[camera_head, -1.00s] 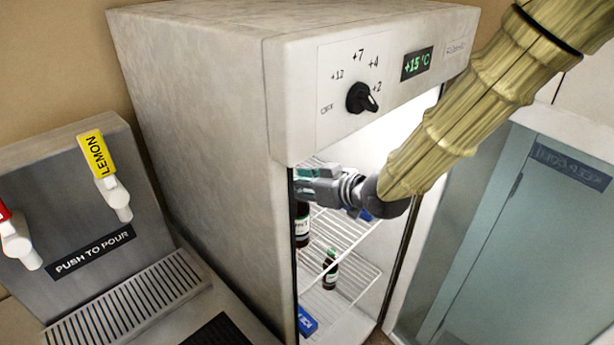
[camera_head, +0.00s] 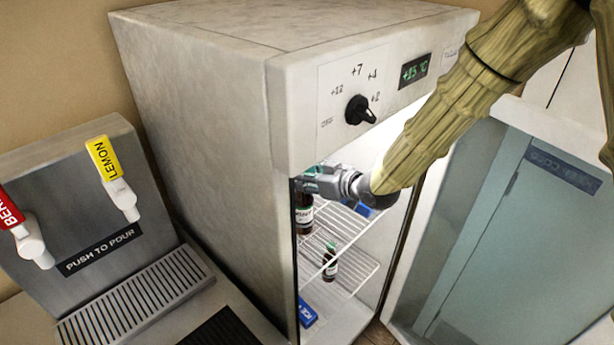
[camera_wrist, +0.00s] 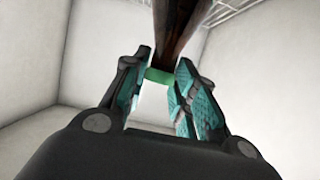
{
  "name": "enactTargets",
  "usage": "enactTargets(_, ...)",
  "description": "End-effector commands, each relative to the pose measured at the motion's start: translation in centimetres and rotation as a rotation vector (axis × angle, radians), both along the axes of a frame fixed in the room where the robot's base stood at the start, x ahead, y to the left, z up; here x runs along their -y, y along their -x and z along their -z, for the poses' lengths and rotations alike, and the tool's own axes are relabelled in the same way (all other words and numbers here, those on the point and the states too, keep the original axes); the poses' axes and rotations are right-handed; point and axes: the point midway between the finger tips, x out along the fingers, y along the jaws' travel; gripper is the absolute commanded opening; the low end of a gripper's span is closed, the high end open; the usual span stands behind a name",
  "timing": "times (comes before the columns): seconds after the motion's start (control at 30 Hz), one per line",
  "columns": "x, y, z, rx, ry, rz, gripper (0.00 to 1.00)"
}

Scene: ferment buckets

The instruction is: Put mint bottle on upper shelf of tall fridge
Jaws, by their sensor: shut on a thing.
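My gripper (camera_head: 312,184) is inside the open tall fridge (camera_head: 200,130), near its left wall. It is shut on the neck of a dark brown bottle (camera_head: 304,214) with a white label, which hangs down from the fingers. The label is partly legible and fits the mint bottle. In the wrist view, its green cap (camera_wrist: 158,76) shows between the teal finger pads and its brown body (camera_wrist: 180,30) runs upward. The bottle is at the white wire upper shelf (camera_head: 335,228); I cannot tell whether its base touches the wires.
A smaller dark bottle (camera_head: 330,263) stands lower in the fridge, with a blue box (camera_head: 307,313) at the bottom. Another blue item (camera_head: 362,210) is behind my wrist. A drink dispenser (camera_head: 80,215) stands left; a blue-grey cabinet (camera_head: 520,230) is right.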

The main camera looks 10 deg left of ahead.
Motion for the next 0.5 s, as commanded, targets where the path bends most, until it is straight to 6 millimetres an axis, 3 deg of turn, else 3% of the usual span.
enactTargets(0.5, -0.07, -0.02, 0.94, 0.003, -0.001, -0.001, 0.00)
